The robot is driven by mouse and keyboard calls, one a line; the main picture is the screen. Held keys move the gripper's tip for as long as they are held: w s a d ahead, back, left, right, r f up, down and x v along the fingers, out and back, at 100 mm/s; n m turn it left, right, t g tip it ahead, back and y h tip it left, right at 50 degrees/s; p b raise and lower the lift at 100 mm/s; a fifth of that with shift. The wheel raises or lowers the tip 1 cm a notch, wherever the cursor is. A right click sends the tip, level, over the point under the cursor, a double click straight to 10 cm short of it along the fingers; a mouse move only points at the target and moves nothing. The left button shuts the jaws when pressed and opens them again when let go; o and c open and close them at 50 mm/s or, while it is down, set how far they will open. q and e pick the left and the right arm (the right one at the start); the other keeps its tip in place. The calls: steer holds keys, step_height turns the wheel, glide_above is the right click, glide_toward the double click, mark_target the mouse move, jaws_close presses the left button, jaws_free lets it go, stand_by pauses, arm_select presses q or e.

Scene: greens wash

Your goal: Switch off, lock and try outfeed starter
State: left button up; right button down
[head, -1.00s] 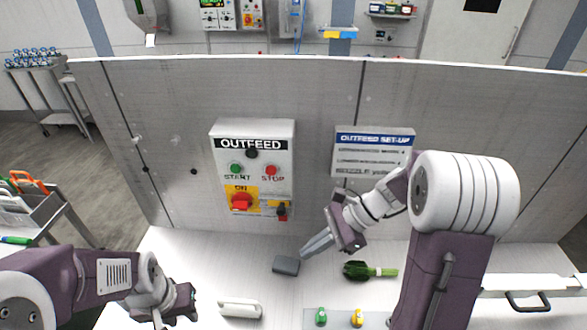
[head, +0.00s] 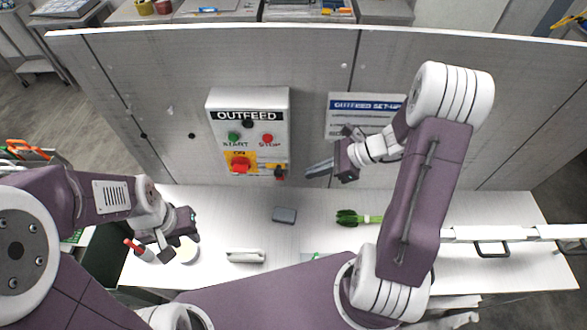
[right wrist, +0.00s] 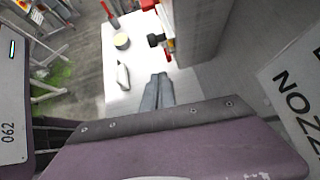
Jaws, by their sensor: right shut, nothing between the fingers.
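The OUTFEED starter box (head: 283,113) is mounted on the grey panel, with a green START button (head: 233,138) and a red STOP button (head: 267,138). Its red rotary handle (head: 240,164) sits on a yellow plate that appears to read ON. A small dark-and-red fitting (head: 279,172) is at its lower right; its detail is too small to tell. My right gripper (head: 312,170) is shut and empty, right of that fitting and apart from it. Its closed fingers show in the right wrist view (right wrist: 158,92). My left gripper (head: 163,247) is low at the left over the bench; its opening is unclear.
The white bench (head: 220,207) holds a grey block (head: 284,215), a white handled piece (head: 246,256), a green bundle (head: 358,218), a round pale tub (head: 187,250) and a red-topped item (head: 134,246). The OUTFEED SET-UP sign (head: 364,104) is right of the box.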

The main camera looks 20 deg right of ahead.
steer(key=a, duration=0.2)
steer(key=w+a+p, duration=0.1)
steer(key=a+f+p, duration=0.1)
steer(key=a, duration=0.1)
steer(key=shift+w+a, duration=0.3)
steer(key=shift+w, duration=0.05)
steer(key=shift+r, duration=0.1)
